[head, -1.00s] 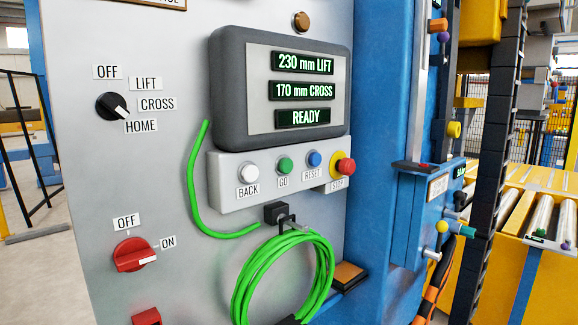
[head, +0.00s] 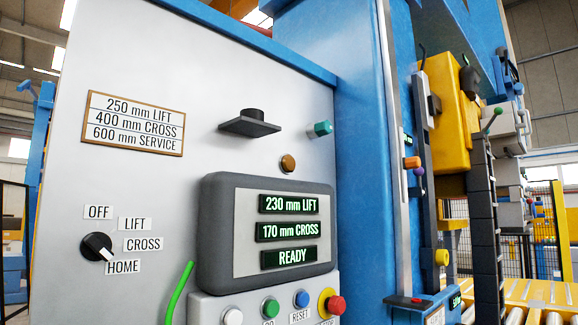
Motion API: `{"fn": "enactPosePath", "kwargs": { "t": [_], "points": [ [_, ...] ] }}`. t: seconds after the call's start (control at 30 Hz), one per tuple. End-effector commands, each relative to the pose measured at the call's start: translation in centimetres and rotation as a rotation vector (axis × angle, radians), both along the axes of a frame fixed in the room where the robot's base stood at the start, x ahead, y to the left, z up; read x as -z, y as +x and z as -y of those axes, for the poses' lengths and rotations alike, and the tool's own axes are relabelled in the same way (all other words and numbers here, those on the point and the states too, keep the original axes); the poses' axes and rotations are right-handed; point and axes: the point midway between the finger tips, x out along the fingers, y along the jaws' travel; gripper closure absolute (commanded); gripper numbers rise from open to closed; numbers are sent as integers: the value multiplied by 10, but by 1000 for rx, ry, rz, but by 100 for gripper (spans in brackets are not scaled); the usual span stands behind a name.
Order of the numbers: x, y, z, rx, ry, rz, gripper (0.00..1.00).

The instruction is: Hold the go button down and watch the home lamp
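The green go button (head: 270,307) is near the bottom edge in the head view, its label partly cut off. The display (head: 290,230) above it reads 230 mm LIFT, 170 mm CROSS and READY. No lamp in view carries a readable home label. A round amber-brown lamp-like part (head: 288,163) sits above the display and looks unlit. The black selector knob (head: 97,246) has its white mark pointing down-right, towards HOME. My gripper is not in view, so whether anything touches the go button from it is not shown.
The white back button (head: 233,317), blue reset button (head: 302,299) and red stop button (head: 335,305) flank go. A black bracket (head: 250,124) and a teal fitting (head: 320,128) stick out above. A green cable (head: 178,292) runs left of the display.

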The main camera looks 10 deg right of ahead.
Motion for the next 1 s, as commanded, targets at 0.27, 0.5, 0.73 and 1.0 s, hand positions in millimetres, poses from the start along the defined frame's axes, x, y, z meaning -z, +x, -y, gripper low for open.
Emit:
{"fn": "enactPosePath", "kwargs": {
  "t": [0.27, 0.5, 0.73, 1.0],
  "points": [
    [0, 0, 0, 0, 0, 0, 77],
    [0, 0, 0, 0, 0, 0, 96],
    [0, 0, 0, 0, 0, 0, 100],
    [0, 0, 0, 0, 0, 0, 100]
  ]
}}
